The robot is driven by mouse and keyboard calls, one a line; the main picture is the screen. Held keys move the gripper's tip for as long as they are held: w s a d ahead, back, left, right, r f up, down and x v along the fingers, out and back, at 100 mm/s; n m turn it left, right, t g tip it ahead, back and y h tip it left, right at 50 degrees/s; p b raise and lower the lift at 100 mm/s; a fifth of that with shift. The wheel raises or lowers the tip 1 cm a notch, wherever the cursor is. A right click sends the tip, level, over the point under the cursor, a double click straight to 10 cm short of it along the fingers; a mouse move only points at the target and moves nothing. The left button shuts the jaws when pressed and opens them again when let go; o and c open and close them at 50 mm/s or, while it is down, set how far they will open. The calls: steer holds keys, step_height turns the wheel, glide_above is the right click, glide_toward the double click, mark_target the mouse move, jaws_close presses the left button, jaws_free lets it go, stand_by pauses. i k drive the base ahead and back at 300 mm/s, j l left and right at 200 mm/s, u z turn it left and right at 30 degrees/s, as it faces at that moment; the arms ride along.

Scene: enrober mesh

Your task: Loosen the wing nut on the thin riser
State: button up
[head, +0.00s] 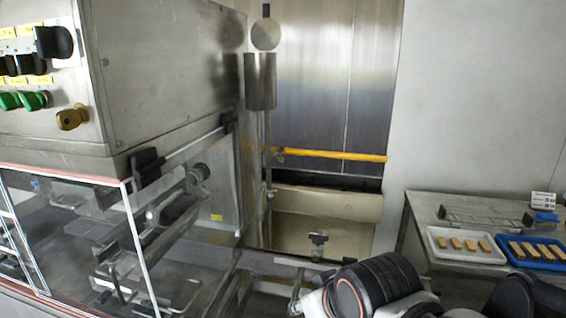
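A thin vertical riser (268,150) stands beside the steel machine, with a wider metal cylinder (260,80) near its top. Small fittings sit along it, too small to make out as a wing nut. A small dark piece with a wing-like top (318,239) stands on a short stem above the machine's lower rail. I cannot tell whether it is the wing nut. Black and white links of my arm fill the bottom edge, right of centre. My gripper's fingers do not show.
The machine's steel housing (170,70) with knobs and its clear guard (75,245) take up the left. A yellow rail (335,154) crosses behind the riser. At right, a steel table (425,208) bears a white tray (436,250) and a blue tray (507,257) of bars.

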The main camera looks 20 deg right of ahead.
mark_target(282, 150)
steer(key=k+l, duration=0.25)
steer(key=l, duration=0.15)
steer(key=k+l, duration=0.3)
steer(key=k+l+u, duration=0.1)
steer(key=k+l, duration=0.15)
steer(key=l, duration=0.25)
steer(key=i+l, duration=0.1)
steer(key=l, duration=0.3)
steer(key=i+l, duration=0.1)
steer(key=l, duration=0.25)
steer(key=i+l, duration=0.1)
steer(key=l, duration=0.3)
steer(key=i+l+u, duration=0.1)
steer(key=l, duration=0.25)
steer(key=i+l, duration=0.25)
steer(key=i, duration=0.15)
steer(key=i+l, duration=0.2)
steer(key=i, duration=0.2)
steer(key=i+l, duration=0.2)
steer(key=i, duration=0.15)
steer(key=u, duration=0.05)
